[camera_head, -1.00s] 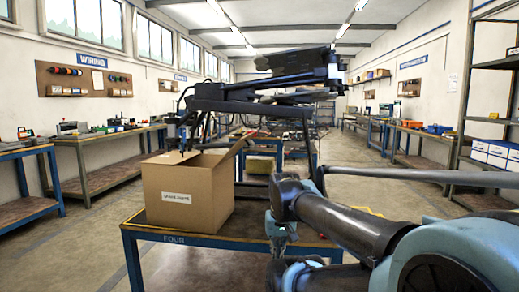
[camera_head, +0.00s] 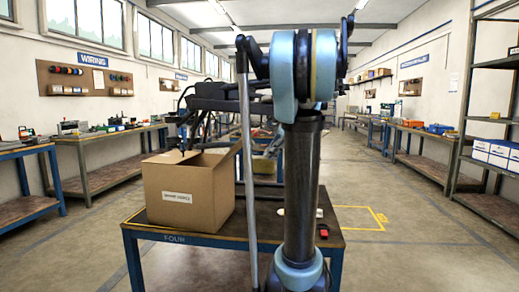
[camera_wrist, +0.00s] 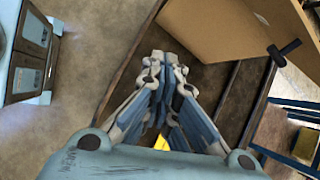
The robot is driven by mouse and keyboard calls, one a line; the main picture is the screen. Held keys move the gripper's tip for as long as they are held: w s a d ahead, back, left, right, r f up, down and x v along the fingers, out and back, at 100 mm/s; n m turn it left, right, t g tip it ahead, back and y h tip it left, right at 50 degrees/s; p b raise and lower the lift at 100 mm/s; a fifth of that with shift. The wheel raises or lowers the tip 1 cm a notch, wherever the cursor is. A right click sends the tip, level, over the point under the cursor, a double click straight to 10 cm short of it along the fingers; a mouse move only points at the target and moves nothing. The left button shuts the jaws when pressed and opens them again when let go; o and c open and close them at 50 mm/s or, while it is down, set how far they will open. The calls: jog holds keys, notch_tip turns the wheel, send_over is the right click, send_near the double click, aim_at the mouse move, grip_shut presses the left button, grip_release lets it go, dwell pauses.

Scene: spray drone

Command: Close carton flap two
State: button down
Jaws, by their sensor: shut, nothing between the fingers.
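The brown carton (camera_head: 185,197) stands upright on the left part of the work table (camera_head: 205,240), a white label on its front. One flap (camera_head: 168,157) shows at its left rim and another (camera_head: 232,150) sticks up at its right rim. I cannot tell which is flap two. In the wrist view a tan cardboard face (camera_wrist: 225,28) fills the upper right, beyond my gripper (camera_wrist: 163,58). My gripper is shut and empty, apart from the cardboard. In the head view my upright arm hides much of the area right of the carton.
A dark drone frame (camera_head: 215,97) hangs above and behind the carton, partly hidden by my arm. A small red and black item (camera_head: 323,231) lies at the table's right end. A shelf rack (camera_head: 487,110) stands at the right. Floor on both sides is clear.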

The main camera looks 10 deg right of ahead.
jog(key=w+d+r+m+t+y, duration=0.1)
jog(key=w+d+r+m, duration=0.2)
jog(key=w+d, duration=0.15)
jog(key=w+d+r+m+y, duration=0.1)
jog(key=w+d+r+m, duration=0.15)
jog(key=w, duration=0.25)
jog(key=w+a+f, duration=0.2)
jog(key=a, duration=0.2)
jog(key=w+a+f, duration=0.2)
jog(key=a, duration=0.3)
jog(key=shift+w+a+f, duration=0.25)
jog(key=shift+f, duration=0.1)
